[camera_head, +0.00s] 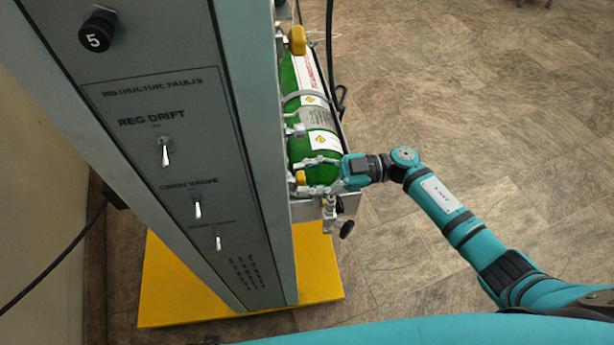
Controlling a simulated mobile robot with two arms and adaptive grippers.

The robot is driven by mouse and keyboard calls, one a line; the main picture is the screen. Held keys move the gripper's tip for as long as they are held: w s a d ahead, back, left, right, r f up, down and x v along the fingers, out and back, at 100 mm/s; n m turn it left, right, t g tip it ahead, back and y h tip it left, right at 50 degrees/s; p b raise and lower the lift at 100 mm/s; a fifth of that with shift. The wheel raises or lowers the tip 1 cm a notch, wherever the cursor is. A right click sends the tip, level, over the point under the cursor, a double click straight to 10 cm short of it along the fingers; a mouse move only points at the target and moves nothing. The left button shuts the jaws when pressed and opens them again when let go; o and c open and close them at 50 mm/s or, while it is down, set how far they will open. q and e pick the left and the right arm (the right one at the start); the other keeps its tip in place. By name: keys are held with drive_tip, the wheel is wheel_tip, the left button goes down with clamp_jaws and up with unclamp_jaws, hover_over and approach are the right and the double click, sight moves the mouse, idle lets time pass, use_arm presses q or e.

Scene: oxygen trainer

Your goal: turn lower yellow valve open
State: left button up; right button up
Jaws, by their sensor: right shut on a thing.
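The lower yellow valve (300,178) is a small yellow knob near the lower end of the green cylinder (299,146), beside the grey panel's edge. My right gripper (304,176) reaches in from the right, its fingers on either side of the valve and shut on it. The fingers and the panel edge hide part of the valve, and its turn angle cannot be read. My left gripper is not in view.
A grey panel (178,150) with switches stands left of the cylinder on a yellow base (175,290). An upper yellow valve (297,40) is farther up. A metal fitting with a black knob (346,229) hangs below my gripper. Open tiled floor (480,110) lies right.

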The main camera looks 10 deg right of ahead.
drive_tip(key=shift+n, duration=0.7)
drive_tip(key=o, duration=1.1)
drive_tip(key=shift+o, duration=0.2)
drive_tip(key=d, duration=1.2)
